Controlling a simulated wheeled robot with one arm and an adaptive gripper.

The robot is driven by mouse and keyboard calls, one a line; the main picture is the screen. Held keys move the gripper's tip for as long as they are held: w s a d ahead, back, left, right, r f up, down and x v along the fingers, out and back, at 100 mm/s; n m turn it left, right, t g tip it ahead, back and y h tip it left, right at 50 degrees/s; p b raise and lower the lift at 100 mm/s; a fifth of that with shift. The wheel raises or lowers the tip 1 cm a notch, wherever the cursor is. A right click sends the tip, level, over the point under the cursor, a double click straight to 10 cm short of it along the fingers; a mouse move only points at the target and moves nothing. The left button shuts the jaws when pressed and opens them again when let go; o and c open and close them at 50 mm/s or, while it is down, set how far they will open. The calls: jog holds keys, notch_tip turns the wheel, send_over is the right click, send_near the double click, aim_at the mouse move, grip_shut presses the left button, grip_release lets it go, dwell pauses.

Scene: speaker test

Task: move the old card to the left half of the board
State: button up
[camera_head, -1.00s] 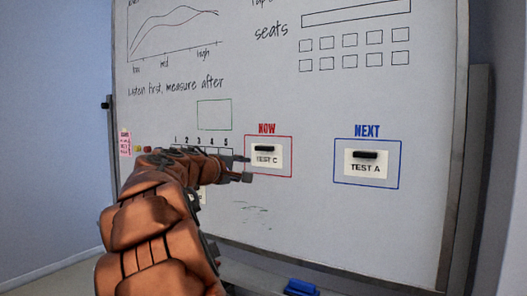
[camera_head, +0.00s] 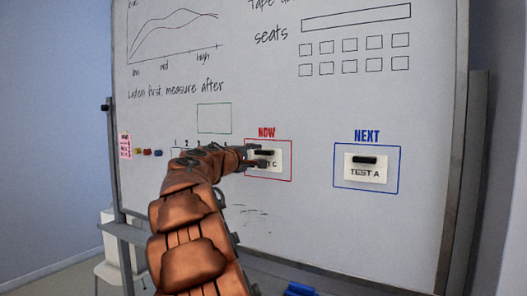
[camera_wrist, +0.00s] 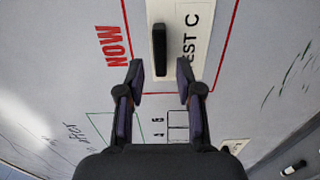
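The TEST C card (camera_head: 276,168) is on the whiteboard (camera_head: 310,225), inside the red NOW frame, with a black bar magnet (camera_wrist: 160,50) on it. My gripper (camera_head: 256,157) is at this card and hides its left part in the head view. In the wrist view my gripper (camera_wrist: 161,76) is open, its fingertips on either side of the line of the magnet, near its lower end. I cannot tell whether they touch the board. The TEST A card (camera_head: 365,175) has its own black magnet and sits in the blue NEXT frame to the right.
A numbered row of boxes (camera_wrist: 178,127) is partly behind my arm, with a pale card edge (camera_wrist: 236,146) beside it. Small coloured magnets (camera_head: 147,153) and a pink note (camera_head: 125,145) are at the board's left. A blue object (camera_head: 300,289) is at the lower edge.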

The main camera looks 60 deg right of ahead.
aim_at(262, 153)
jog(key=shift+d+p, duration=0.3)
jog(key=shift+d, duration=1.6)
grip_shut()
